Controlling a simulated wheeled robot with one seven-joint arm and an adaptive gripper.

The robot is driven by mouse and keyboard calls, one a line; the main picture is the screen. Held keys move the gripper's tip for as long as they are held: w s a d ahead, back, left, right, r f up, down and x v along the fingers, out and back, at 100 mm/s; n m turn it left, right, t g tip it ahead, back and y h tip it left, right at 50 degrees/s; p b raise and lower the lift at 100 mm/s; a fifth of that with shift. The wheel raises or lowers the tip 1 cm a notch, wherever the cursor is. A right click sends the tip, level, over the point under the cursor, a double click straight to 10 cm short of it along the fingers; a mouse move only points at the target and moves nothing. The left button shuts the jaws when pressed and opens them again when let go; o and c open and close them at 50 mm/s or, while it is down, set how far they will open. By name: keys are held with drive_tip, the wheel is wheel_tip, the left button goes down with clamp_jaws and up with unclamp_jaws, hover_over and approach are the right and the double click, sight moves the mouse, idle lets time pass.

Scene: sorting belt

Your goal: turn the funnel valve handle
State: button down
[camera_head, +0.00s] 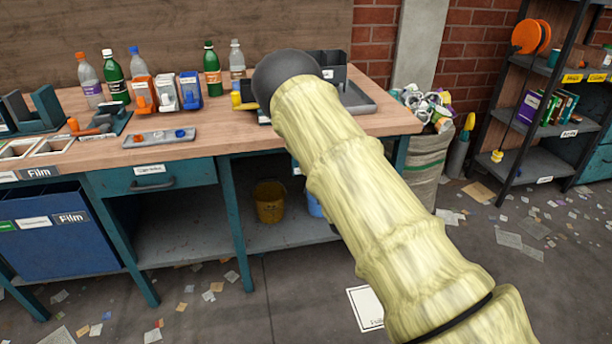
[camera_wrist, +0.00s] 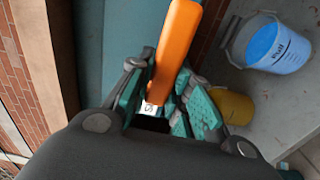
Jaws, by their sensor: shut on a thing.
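An orange handle (camera_wrist: 179,45) runs from the top edge of the wrist view down between my fingers. My gripper (camera_wrist: 163,102) is shut around its lower end, with a teal-padded finger on each side. A small white tag with a dark mark shows at the handle's end. In the head view my yellow-sleeved arm reaches over the right part of the workbench and hides my gripper and the handle. I cannot make out the funnel or the valve body in either view.
The wooden workbench (camera_head: 213,139) carries several bottles and small dispensers. Below it are a yellow bucket (camera_head: 270,202), also in the wrist view (camera_wrist: 232,106), and a bucket of blue liquid (camera_wrist: 272,45). A full sack (camera_head: 427,160) stands right of the bench. Paper scraps litter the floor.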

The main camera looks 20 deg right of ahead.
drive_tip(key=shift+f, duration=0.25)
idle(0.3)
drive_tip(key=c, duration=1.3)
unclamp_jaws()
drive_tip(key=shift+s, duration=0.1)
drive_tip(key=s, duration=0.4)
drive_tip(key=s+a, duration=0.1)
drive_tip(key=s, duration=0.2)
drive_tip(key=s+a, duration=0.1)
drive_tip(key=s, duration=0.3)
drive_tip(key=shift+s+a, duration=0.15)
drive_tip(key=shift+s, duration=0.2)
